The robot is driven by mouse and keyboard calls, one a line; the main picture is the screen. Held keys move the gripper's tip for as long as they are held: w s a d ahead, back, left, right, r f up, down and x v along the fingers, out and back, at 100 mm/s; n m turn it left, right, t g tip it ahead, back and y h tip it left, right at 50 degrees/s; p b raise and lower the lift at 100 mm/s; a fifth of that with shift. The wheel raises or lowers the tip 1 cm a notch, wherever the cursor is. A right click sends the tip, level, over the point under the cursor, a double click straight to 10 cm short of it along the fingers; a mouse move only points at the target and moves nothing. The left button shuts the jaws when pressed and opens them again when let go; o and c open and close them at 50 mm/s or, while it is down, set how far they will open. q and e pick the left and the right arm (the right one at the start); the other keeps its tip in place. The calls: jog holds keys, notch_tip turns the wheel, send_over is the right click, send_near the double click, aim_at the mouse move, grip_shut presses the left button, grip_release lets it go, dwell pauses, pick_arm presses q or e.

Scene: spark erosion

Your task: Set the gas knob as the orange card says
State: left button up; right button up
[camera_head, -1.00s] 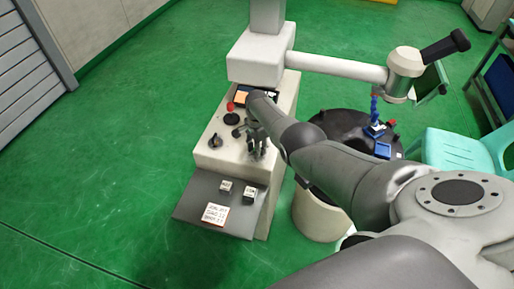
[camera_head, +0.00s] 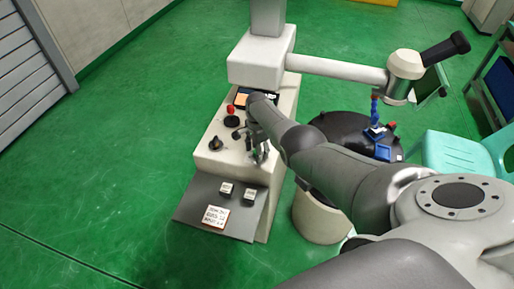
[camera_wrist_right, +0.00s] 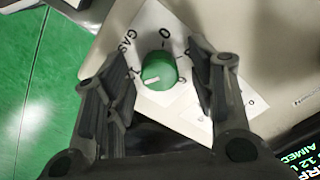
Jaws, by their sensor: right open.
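The gas knob (camera_wrist_right: 160,72) is green with a white pointer mark, on a white label plate reading "GAS" in the right wrist view. Its mark points to the lower left side of the dial; some dial figures are hidden. My right gripper (camera_wrist_right: 160,60) is open, with its fingers on both sides of the knob; I cannot tell whether they touch it. In the head view, my right gripper (camera_head: 260,152) is at the right side of the console top and hides the knob. A small orange card (camera_head: 241,99) lies at the back of the console, its writing unreadable.
The console (camera_head: 203,158) also has a red-topped control (camera_head: 231,115) and a black knob (camera_head: 215,143). Its front shelf (camera_head: 193,205) bears two small blocks and a white card (camera_head: 216,215) with red writing. A teal chair (camera_head: 455,155) stands at the right.

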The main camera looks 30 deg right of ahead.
notch_tip(320, 180, up, 12)
dwell(0.7)
dwell(0.4)
